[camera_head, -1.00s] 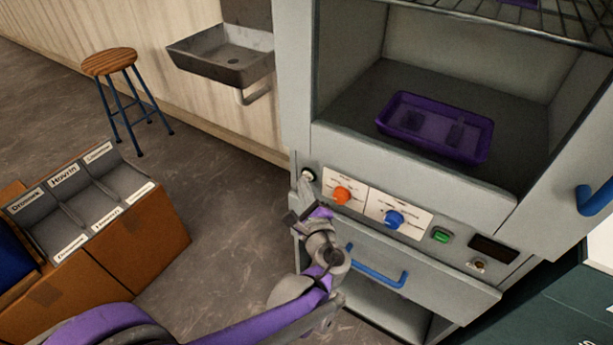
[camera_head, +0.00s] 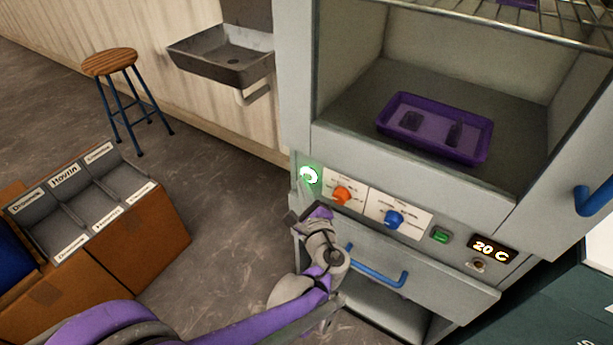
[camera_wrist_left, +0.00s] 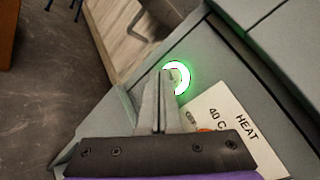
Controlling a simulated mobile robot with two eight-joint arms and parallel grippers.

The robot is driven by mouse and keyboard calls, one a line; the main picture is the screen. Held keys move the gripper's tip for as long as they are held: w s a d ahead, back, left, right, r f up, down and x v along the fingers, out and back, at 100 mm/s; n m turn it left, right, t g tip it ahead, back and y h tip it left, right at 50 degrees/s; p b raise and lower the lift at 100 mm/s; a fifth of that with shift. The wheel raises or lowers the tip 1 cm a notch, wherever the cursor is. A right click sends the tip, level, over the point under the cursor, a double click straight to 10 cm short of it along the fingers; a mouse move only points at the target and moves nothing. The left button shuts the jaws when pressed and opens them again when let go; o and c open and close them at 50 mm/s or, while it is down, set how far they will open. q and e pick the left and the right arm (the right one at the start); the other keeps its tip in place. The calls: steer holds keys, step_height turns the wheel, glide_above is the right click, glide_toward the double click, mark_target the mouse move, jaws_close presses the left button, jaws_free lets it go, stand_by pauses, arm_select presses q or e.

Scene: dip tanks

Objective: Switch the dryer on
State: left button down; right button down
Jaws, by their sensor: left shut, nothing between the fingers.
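The dryer (camera_head: 415,160) is a grey cabinet with an open chamber above its control panel. Its round power button (camera_head: 308,175) glows white with a green halo at the panel's left end. The display (camera_head: 492,249) is lit and reads 20 C. My left gripper (camera_head: 304,212) is shut and empty, just below the button in the head view. In the left wrist view its shut fingers (camera_wrist_left: 161,78) point at the glowing button (camera_wrist_left: 176,78) and overlap its left edge; I cannot tell whether they touch. My right gripper is not in view.
An orange knob (camera_head: 342,195), a blue knob (camera_head: 394,219) and a green switch (camera_head: 440,235) sit along the panel. A blue drawer handle (camera_head: 377,268) juts out below. A purple tray (camera_head: 470,154) lies in the chamber. A stool (camera_head: 110,62) and a sectioned box (camera_head: 150,222) stand left.

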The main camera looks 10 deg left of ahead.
arm_select(q)
steer(key=s+a, duration=0.2)
steer(key=s, duration=0.3)
steer(key=shift+s+p, duration=0.35)
stand_by(2.5)
